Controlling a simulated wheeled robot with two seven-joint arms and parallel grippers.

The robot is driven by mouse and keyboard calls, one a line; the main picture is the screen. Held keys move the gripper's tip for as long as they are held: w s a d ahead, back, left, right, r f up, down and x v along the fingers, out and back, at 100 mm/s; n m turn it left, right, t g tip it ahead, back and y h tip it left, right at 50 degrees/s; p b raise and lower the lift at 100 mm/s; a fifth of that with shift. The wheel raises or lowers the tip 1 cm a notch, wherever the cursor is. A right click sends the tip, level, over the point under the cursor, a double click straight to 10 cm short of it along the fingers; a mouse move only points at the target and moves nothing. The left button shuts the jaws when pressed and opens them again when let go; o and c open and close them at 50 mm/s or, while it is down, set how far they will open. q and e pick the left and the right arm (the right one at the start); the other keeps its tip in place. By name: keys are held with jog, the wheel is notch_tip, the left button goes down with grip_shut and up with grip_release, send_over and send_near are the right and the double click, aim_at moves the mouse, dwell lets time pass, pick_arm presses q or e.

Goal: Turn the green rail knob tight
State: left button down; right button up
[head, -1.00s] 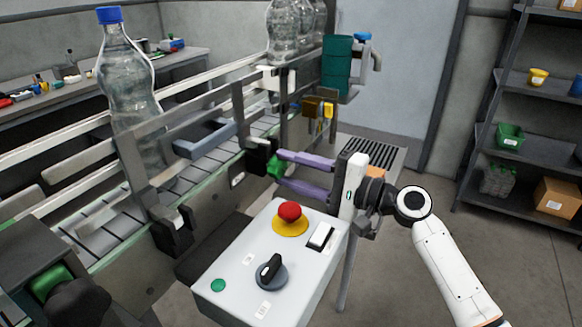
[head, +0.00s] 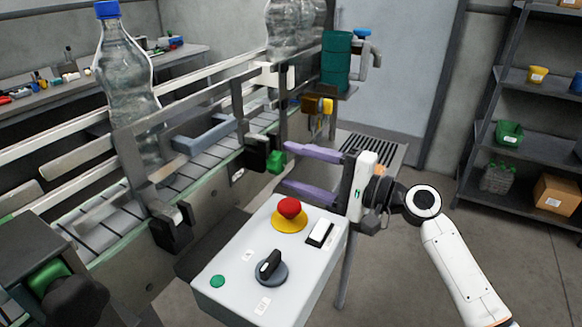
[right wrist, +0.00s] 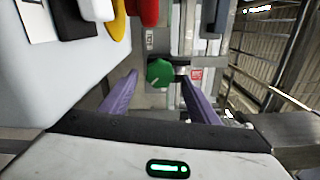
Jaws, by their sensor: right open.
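The green rail knob (head: 276,161) sits on a black clamp block on the side of the conveyor rail in the head view. It also shows in the right wrist view (right wrist: 159,73), ahead of the fingers. My right gripper (head: 282,168) is open, its two purple fingers apart and empty. The fingertips are close to the knob on its right side, and the knob is not held. In the right wrist view the knob lies between the lines of the two fingers, beyond their tips. My left gripper is not in view.
A control box (head: 225,262) with a red emergency button (head: 289,208) and a black rotary switch stands just below the right gripper. Clear bottles (head: 127,80) stand on the conveyor. Another green knob (head: 48,277) is at lower left. A shelf (head: 535,146) stands at right.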

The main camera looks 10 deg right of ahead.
jog(key=b+v, duration=0.1)
jog(key=v, duration=0.7)
jog(key=shift+s+d+b, duration=0.25)
jog(key=shift+b, duration=0.1)
